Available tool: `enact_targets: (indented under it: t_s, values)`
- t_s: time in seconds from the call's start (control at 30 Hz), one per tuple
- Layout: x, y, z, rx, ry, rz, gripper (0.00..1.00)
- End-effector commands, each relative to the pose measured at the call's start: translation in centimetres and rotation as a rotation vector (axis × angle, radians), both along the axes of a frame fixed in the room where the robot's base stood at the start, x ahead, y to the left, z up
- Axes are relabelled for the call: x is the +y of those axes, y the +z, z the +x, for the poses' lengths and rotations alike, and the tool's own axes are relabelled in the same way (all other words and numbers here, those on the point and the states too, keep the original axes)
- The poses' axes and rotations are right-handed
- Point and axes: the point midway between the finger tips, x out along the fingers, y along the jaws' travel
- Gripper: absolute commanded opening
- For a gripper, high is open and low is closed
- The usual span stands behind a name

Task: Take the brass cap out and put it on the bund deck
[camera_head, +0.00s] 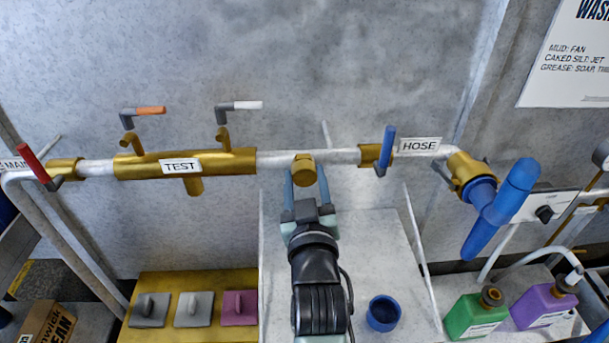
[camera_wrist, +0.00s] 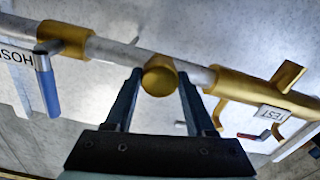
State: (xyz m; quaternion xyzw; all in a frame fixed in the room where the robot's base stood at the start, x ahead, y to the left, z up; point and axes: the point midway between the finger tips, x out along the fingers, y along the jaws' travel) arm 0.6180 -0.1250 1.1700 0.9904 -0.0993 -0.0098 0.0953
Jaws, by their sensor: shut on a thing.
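The brass cap (camera_head: 304,162) is a short round piece at the middle of the pale horizontal pipe, between the TEST fitting and the HOSE label. It faces the wrist camera as a round end (camera_wrist: 159,80). My gripper (camera_head: 306,177) reaches up from below, with one blue finger on each side of the cap, shut on it. The cap is still at the pipe. Below are a grey deck (camera_head: 375,250) and a yellow deck (camera_head: 190,282); no label shows which is the bund deck.
A blue cup (camera_head: 383,313) stands on the grey deck. Three small pads lie on the yellow deck. The blue-handled valve (camera_head: 386,150) is right of the cap; the brass TEST fitting (camera_head: 225,162) is left. Green (camera_head: 474,316) and purple (camera_head: 543,304) jugs stand at right.

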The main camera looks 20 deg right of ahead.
Motion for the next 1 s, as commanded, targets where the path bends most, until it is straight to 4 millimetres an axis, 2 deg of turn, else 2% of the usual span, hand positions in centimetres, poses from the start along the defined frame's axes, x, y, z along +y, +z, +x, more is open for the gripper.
enact_targets:
  t_s: [0.2, 0.57, 0.8, 1.0]
  values:
    - [-0.03, 0.10, -0.01, 0.031, 0.000, -0.175, 0.00]
    - [-0.02, 0.11, 0.00, 0.039, 0.000, -0.213, 0.00]
    - [-0.05, 0.07, -0.02, 0.095, -0.002, -0.496, 0.00]
    - [-0.04, 0.19, -0.03, 0.122, -0.002, -0.623, 0.00]
